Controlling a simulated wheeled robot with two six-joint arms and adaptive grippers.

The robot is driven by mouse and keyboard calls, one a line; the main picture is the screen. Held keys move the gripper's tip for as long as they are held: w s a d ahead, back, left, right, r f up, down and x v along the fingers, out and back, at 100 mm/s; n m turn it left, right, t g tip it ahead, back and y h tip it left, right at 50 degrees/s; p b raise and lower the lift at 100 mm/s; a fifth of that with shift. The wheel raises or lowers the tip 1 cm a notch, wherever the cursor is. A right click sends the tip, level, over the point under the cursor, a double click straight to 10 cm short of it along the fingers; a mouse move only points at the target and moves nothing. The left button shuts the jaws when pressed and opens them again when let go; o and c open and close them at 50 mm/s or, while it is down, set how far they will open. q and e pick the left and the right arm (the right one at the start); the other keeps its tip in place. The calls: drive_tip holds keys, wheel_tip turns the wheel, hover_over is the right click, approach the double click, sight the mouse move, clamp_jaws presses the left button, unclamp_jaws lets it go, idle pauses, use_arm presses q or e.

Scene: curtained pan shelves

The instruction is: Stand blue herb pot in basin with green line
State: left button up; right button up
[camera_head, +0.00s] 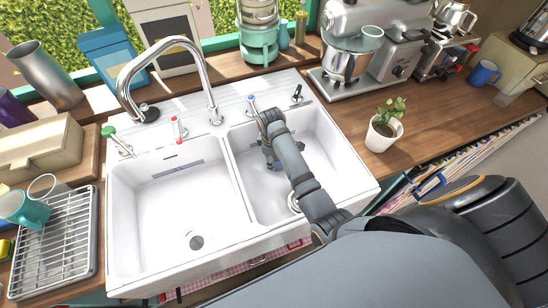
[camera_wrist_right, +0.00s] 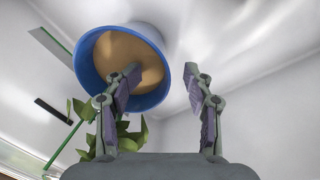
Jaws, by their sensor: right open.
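In the right wrist view a blue pot (camera_wrist_right: 88,72) with a brown face shows close to my right gripper (camera_wrist_right: 162,70). Green leaves (camera_wrist_right: 130,140) show below it, partly behind a finger. The gripper's fingers are apart; one overlaps the pot's face, and I cannot tell whether it touches. A green line (camera_wrist_right: 50,44) runs on the white wall behind the pot. In the head view my right gripper (camera_head: 271,160) reaches down inside the right basin (camera_head: 325,150). The blue pot is not discernible there, probably hidden by my arm. The left basin (camera_head: 150,225) is empty.
Taps with green (camera_head: 108,131), red (camera_head: 175,121) and blue (camera_head: 251,100) ends and a tall faucet (camera_head: 165,45) stand behind the basins. A white potted plant (camera_head: 383,130) stands right of the sink. A dish rack (camera_head: 55,255) is at left.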

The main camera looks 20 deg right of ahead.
wheel_tip(320, 180, up, 12)
drive_tip(key=shift+s+a+f, duration=0.15)
drive_tip(key=shift+s+a, duration=0.3)
clamp_jaws()
idle(1.1)
